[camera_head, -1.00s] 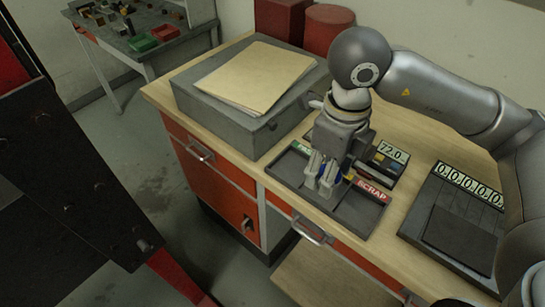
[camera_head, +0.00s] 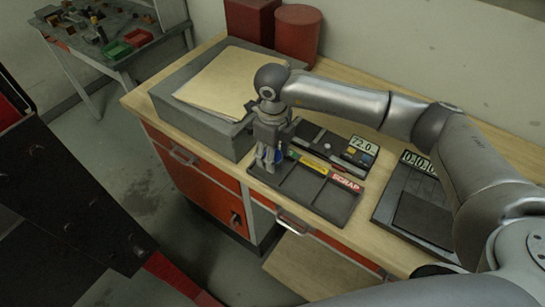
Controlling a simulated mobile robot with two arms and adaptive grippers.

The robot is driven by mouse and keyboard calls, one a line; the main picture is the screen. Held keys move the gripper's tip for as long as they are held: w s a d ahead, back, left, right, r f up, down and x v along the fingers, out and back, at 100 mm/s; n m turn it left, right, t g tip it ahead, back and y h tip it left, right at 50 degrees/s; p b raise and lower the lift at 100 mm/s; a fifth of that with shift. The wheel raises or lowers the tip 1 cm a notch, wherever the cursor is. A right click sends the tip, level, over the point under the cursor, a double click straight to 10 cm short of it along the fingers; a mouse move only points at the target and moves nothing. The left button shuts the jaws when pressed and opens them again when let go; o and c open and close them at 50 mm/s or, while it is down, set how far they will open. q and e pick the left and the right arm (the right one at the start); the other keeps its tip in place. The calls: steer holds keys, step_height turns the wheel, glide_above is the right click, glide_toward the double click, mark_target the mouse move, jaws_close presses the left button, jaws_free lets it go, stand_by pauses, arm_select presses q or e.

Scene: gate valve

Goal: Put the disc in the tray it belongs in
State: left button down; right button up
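The grey sorting tray (camera_head: 312,208) lies near the desk's front edge. It has several compartments under coloured labels: a green one mostly behind my gripper, a yellow one (camera_head: 313,164) in the middle and a red SCRAP label (camera_head: 347,182) at the right. My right gripper (camera_head: 268,164) points down over the tray's left end, at the green-label compartment. A small blue piece, seemingly the disc (camera_head: 281,156), shows at its fingers, partly hidden by them. I cannot tell whether it touches the tray floor. My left gripper is not in view.
A gauge reading 72.0 (camera_head: 361,146) stands behind the tray. A dark panel with number displays (camera_head: 423,218) is at the right. A grey case (camera_head: 205,128) with papers (camera_head: 235,80) is at the left, close to my gripper. Red canisters (camera_head: 298,35) stand behind.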

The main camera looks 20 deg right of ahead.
step_height(320, 180, down, 3)
steer(key=shift+w+f+p, duration=0.1)
steer(key=shift+w+p, duration=0.05)
steer(key=shift+p, duration=0.3)
steer(key=shift+f+b, duration=0.15)
steer(key=shift+b, duration=0.15)
steer(key=o, duration=1)
